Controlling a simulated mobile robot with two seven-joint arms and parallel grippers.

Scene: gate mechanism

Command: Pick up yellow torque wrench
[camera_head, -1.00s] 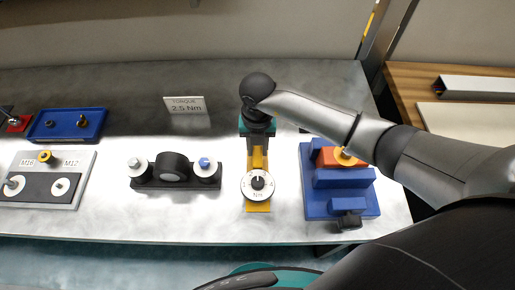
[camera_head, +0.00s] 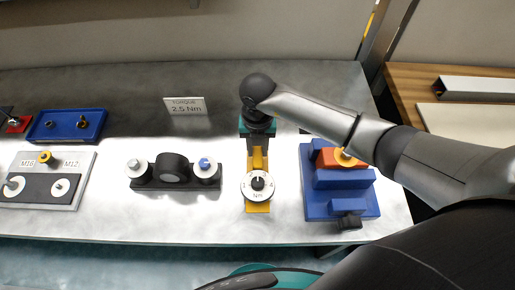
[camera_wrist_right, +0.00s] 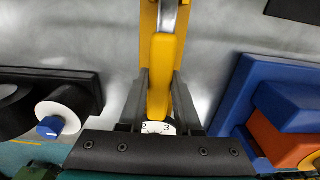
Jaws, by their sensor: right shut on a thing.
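The yellow torque wrench (camera_head: 257,160) is at the middle of the bench, its long axis running front to back. A round white dial marked Nm (camera_head: 257,185) is at its near end. Part of the dial (camera_wrist_right: 158,128) shows below the handle there. I cannot tell whether the wrench is clear of the bench. My left gripper is not in view.
A blue fixture (camera_head: 343,206) with an orange block (camera_head: 338,160) stands close on the right. A black holder (camera_head: 174,183) with white knobs stands left. A torque sign (camera_head: 186,106) reads 2.5 Nm. A blue tray (camera_head: 66,126) and a grey plate (camera_head: 74,200) lie farther left.

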